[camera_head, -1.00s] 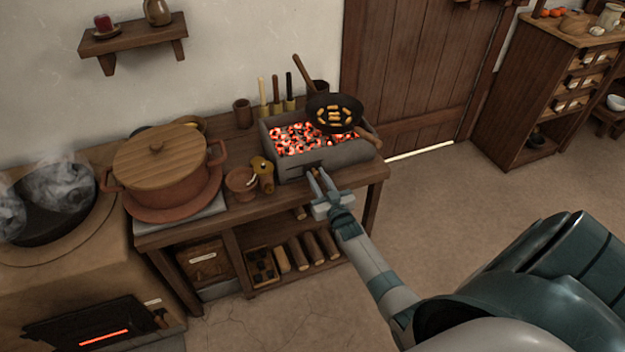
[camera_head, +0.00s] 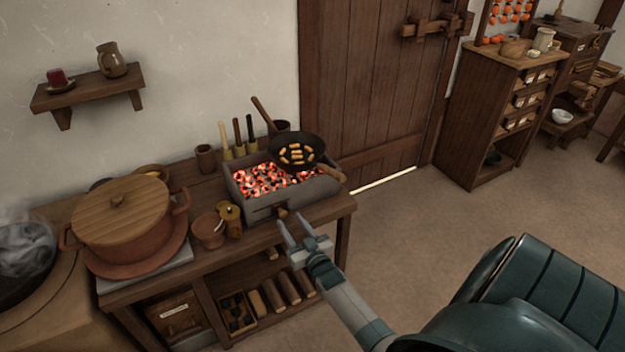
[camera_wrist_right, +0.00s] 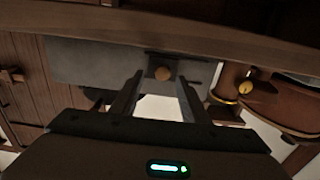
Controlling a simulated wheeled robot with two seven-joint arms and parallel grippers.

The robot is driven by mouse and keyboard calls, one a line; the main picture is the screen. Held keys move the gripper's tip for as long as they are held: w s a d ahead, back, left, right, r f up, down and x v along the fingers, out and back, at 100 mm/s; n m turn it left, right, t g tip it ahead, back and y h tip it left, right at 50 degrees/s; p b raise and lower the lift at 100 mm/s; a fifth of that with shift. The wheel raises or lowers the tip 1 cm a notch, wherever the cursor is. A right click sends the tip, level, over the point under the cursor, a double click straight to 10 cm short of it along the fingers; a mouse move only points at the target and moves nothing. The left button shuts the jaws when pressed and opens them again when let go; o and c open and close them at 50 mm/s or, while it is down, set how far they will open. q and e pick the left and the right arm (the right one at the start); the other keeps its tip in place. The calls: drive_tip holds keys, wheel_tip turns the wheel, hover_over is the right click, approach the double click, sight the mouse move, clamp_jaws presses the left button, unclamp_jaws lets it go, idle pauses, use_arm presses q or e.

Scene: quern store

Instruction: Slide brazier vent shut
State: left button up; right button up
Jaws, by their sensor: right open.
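The brazier (camera_head: 312,192) is a grey trough of glowing coals on the wooden table. Its vent (camera_head: 263,211) is a dark strip low on the front wall, with a round brown knob (camera_head: 282,213) toward the strip's right end. My right gripper (camera_head: 289,218) is open just in front of the knob, its fingers spread. In the right wrist view, which looks upside down, the knob (camera_wrist_right: 162,73) shows between and beyond the fingertips (camera_wrist_right: 160,80), apparently untouched. The dark vent strip (camera_wrist_right: 195,71) extends to the right there. My left gripper is out of view.
A pan (camera_head: 297,152) rests over the brazier's back right. Open floor (camera_head: 420,225) lies right of the table.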

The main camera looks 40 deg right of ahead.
drive_tip(key=shift+b+v, duration=0.5)
drive_tip(key=shift+v, duration=6.4)
drive_tip(key=s+a+f+n+g+y, duration=0.1)
drive_tip(key=s+a+f+g+y, duration=0.15)
drive_tip(key=a+f, duration=0.6)
drive_tip(key=s+a+f+n+g+y, duration=0.2)
drive_tip(key=s+a+f+g, duration=0.3)
drive_tip(key=f, duration=0.7)
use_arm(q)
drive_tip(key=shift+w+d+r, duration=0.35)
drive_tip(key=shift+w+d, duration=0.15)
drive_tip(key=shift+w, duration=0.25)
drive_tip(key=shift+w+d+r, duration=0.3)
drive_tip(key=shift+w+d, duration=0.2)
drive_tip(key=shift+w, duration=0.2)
use_arm(e)
drive_tip(key=s+a+f+n+g+y, duration=0.2)
drive_tip(key=s+a+f, duration=1)
drive_tip(key=s+f, duration=0.1)
drive_tip(key=shift+s+a+f, duration=0.3)
drive_tip(key=shift+s, duration=0.2)
